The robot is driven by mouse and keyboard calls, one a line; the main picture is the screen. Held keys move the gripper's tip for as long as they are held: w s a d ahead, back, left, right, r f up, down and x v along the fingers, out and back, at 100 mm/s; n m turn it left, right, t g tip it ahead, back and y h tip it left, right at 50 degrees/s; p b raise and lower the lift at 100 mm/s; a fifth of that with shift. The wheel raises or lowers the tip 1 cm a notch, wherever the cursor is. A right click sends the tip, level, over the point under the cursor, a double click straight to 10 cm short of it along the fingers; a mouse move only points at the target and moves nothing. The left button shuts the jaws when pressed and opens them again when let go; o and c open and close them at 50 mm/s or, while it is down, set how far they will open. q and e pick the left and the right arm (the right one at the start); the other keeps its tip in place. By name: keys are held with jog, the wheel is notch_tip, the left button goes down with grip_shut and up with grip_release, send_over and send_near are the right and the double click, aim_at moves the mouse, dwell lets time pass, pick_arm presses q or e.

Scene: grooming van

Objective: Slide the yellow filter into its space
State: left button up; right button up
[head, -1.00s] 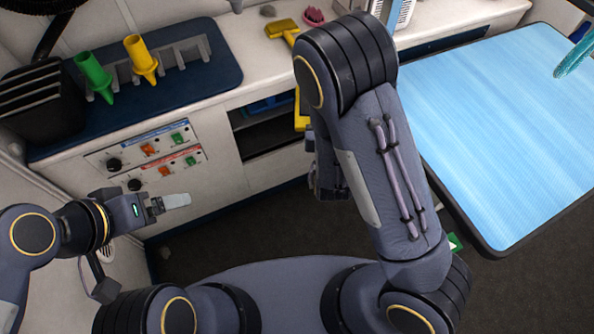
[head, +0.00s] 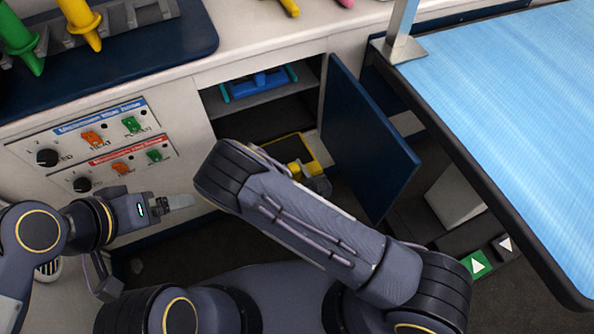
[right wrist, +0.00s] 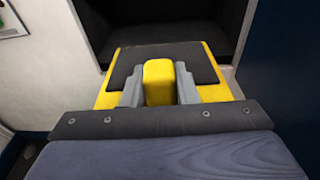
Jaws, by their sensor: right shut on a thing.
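The yellow filter (head: 312,152) has a yellow frame, a dark panel and a yellow handle. My right gripper (head: 303,173) is shut on the handle, partly hidden by my forearm in the head view. The right wrist view shows the grey fingers on both sides of the handle (right wrist: 158,82), with the filter (right wrist: 218,93) pointing at a dark opening. The filter is at the lower compartment (head: 240,124) of the open cabinet; I cannot tell whether its far edge is inside. My left gripper (head: 180,202) is at the left, away from the cabinet, seemingly empty.
A blue filter (head: 258,86) sits on the upper shelf. The dark blue door (head: 365,140) stands open just right of the yellow filter. A control panel (head: 95,145) is on the left front. The blue-topped table (head: 500,110) overhangs at the right.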

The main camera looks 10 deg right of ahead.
jog(key=b, duration=0.1)
send_near(277, 140)
jog(key=shift+w+a+r, duration=0.1)
jog(key=shift+w+a, duration=0.3)
jog(key=shift+w, duration=0.45)
jog(key=shift+w+a+r, duration=0.1)
jog(key=shift+w+a, duration=0.3)
jog(key=shift+w, duration=0.5)
jog(key=shift+b+x, duration=1.15)
jog(key=shift+x, duration=1.55)
jog(key=shift+w+r+p, duration=0.25)
jog(key=shift+w+p, duration=0.1)
jog(key=shift+p, duration=0.15)
jog(key=shift+r+p+x, duration=0.2)
jog(key=shift+p+x, duration=0.6)
jog(key=shift+x, duration=1)
jog(key=shift+r+p+x, duration=0.15)
jog(key=shift+p+x, duration=0.65)
jog(key=shift+x, duration=1.05)
jog(key=shift+d+p+x, duration=0.2)
jog(key=shift+p+x, duration=0.1)
jog(key=shift+x, duration=1.2)
jog(key=shift+w+r, duration=0.1)
jog(key=shift+f, duration=0.45)
